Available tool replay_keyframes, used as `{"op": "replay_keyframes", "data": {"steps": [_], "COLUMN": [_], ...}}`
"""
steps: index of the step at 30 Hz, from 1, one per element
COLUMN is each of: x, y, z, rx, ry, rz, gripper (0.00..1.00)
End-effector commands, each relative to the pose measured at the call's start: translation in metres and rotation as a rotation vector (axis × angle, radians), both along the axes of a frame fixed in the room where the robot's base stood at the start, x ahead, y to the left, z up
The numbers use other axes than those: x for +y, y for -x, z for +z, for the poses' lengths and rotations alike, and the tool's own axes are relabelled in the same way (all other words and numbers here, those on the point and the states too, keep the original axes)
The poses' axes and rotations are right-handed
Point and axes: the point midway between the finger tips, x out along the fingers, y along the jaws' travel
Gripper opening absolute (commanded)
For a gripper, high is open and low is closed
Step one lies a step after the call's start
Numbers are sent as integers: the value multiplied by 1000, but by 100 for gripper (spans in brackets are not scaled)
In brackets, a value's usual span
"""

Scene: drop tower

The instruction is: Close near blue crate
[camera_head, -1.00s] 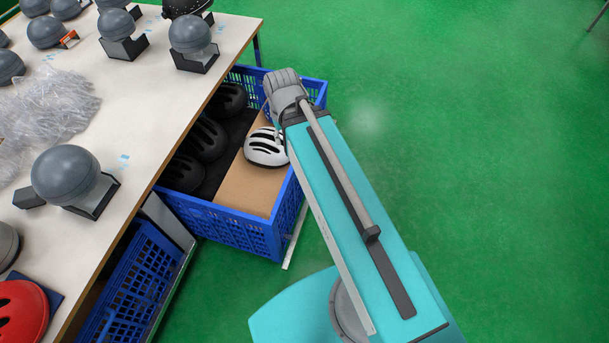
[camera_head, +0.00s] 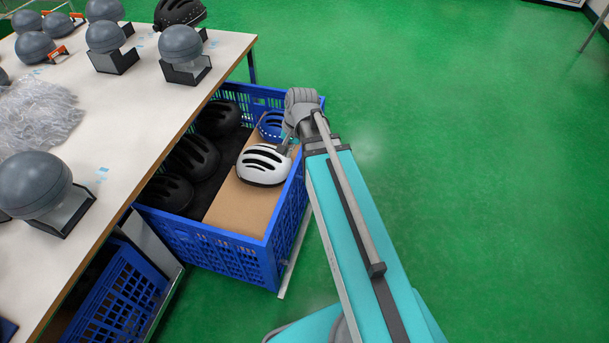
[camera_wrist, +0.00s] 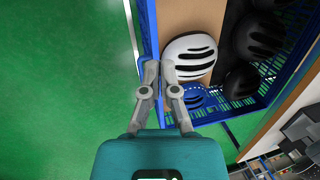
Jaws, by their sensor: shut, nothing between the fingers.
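A blue crate (camera_head: 215,250) stands pulled out from under the table's right side, open at the top. It also shows in the wrist view (camera_wrist: 147,25). Inside are a white helmet (camera_head: 262,165), a blue helmet (camera_head: 270,125), several black helmets (camera_head: 195,155) and a brown cardboard strip (camera_head: 240,205). My gripper shows in the wrist view (camera_wrist: 159,66), shut and empty at the crate's outer long wall, beside the white helmet. Whether its fingers touch the wall, I cannot tell. In the head view my wrist partly hides the crate's far right corner.
A second blue crate (camera_head: 118,295) sits under the white table (camera_head: 120,130) at lower left. The table carries grey domes on stands (camera_head: 182,55) and crumpled clear plastic (camera_head: 40,115). A metal rail (camera_head: 296,250) runs beside the open crate. Green floor on the right is clear.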

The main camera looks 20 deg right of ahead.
Motion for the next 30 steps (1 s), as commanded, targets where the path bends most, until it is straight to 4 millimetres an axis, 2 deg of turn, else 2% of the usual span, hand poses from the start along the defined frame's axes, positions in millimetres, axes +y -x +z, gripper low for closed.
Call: {"op": "replay_keyframes", "data": {"steps": [1, 3, 17, 30], "x": [-5, -10, -51, -98], "y": [-7, -13, -54, -90], "z": [-19, -30, -103, -170], "rx": [2, 8, 59, 138], "ry": [-16, -43, -225, -417], "rz": [-45, -106, -517, -894], "gripper": [0, 0, 0, 0]}}
